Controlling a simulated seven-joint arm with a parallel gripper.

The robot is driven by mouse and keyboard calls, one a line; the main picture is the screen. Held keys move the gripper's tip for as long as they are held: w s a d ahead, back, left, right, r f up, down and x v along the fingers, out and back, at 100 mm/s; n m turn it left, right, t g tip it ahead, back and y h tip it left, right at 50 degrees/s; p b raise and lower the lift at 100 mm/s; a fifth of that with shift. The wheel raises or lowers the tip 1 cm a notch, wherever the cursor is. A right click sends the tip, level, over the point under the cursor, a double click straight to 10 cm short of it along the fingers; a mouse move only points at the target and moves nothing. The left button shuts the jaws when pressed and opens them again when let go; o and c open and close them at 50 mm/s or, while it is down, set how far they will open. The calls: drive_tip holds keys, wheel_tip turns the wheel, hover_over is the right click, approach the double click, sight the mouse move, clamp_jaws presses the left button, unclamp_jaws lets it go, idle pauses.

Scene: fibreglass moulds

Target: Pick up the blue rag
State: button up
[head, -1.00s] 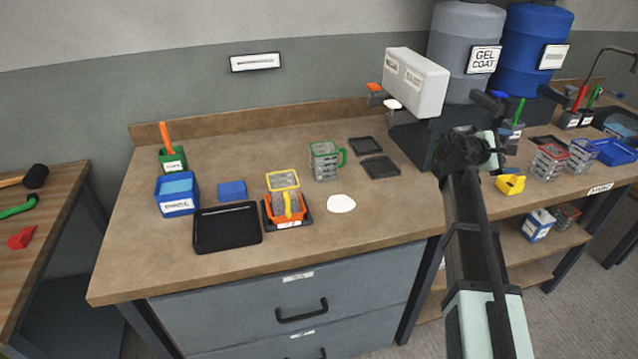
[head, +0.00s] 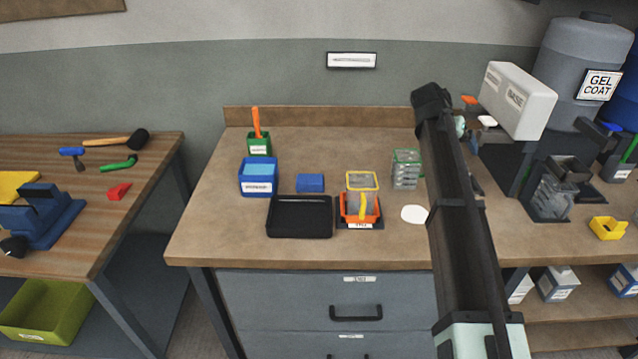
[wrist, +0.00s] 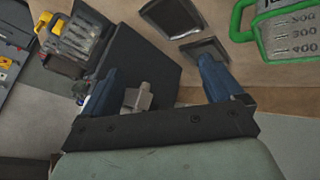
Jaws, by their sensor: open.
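A small blue folded block that looks like the blue rag (head: 310,183) lies flat on the bench, between a labelled blue box and an orange container, behind a black tray. My gripper shows in the wrist view (wrist: 156,66) with its two blue fingers apart and nothing between them. In the head view my arm rises on the right, well to the right of the rag, and my fingers cannot be made out there. The rag is not seen in the wrist view.
Around the rag stand the blue box (head: 258,188) with light blue contents, the black tray (head: 299,229), the orange container (head: 349,218) and a green-handled cup (head: 405,172). A white dispenser (head: 517,98) stands at right. The bench's left front is clear.

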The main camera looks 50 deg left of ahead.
drive_tip(key=s+a+f+m+g+y, duration=0.15)
drive_tip(key=s+a+m, duration=0.35)
drive_tip(key=a, duration=0.5)
drive_tip(key=s+a+r+m+g+y, duration=0.1)
drive_tip(key=s+a+m+g, duration=0.15)
drive_tip(key=s+a, duration=0.6)
drive_tip(key=m+g, duration=0.3)
drive_tip(key=m, duration=0.2)
hover_over(310, 178)
drive_tip(key=shift+n+y, duration=0.25)
drive_tip(key=shift+y, duration=0.1)
drive_tip(key=f, duration=0.7)
drive_tip(key=shift+s+d, duration=0.15)
drive_tip(key=shift+d, duration=0.1)
drive_tip(key=shift+a+f, duration=0.2)
drive_tip(key=shift+f, duration=2.95)
drive_tip(key=c, duration=1.1)
drive_tip(key=shift+o, duration=0.2)
wheel_tip(310, 178, up, 18)
